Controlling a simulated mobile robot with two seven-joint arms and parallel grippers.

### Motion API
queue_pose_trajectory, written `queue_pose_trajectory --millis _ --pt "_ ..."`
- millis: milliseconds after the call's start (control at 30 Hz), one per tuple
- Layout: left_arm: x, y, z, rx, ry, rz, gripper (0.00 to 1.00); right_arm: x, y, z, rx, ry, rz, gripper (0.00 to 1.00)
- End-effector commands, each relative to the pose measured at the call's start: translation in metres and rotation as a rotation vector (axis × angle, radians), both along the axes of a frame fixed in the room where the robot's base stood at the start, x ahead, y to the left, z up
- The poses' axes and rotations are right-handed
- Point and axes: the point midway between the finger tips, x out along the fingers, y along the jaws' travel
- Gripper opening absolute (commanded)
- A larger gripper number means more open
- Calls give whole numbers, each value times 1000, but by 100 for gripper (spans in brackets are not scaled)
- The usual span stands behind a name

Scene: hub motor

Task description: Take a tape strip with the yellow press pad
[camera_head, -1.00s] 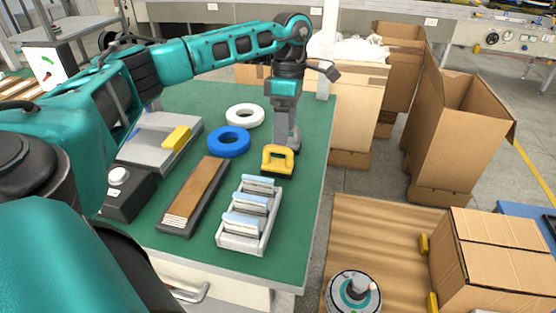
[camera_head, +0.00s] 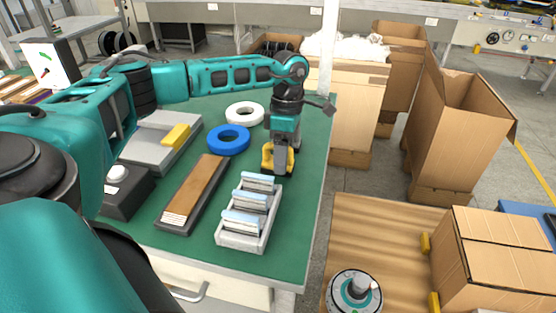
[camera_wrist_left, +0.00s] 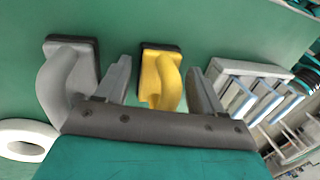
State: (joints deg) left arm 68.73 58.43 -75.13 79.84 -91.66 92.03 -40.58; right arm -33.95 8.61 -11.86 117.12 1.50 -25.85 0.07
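The yellow press pad (camera_head: 267,161) stands on the green table near its right edge, with its arched handle up. My left gripper (camera_head: 281,160) is lowered over it. In the left wrist view the yellow handle (camera_wrist_left: 160,78) is between the two open fingers (camera_wrist_left: 160,88), with gaps visible on both sides. A similar grey pad (camera_wrist_left: 66,70) stands beside it, outside the fingers. A grey rack (camera_head: 243,240) holds several bars with pale blue tops, possibly the tape strips (camera_head: 243,222). My right gripper is not in view.
A brown-topped board (camera_head: 200,190), a black box with a white button (camera_head: 117,173), a blue ring (camera_head: 228,138) and a white ring (camera_head: 245,113) are on the table (camera_head: 190,262). The rack is close in front of the pad. Cardboard boxes (camera_head: 460,130) stand to the right.

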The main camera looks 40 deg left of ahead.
Motion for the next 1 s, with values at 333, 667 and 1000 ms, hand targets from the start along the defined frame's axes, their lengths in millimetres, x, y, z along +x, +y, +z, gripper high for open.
queue_pose_trajectory --millis 333,667,1000 --pt "0 0 0 0 0 0 34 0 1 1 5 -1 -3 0" --pt "0 0 1 -1 0 0 15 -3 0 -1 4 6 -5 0" --pt "1 0 31 -2 -5 -1 15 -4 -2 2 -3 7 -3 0"
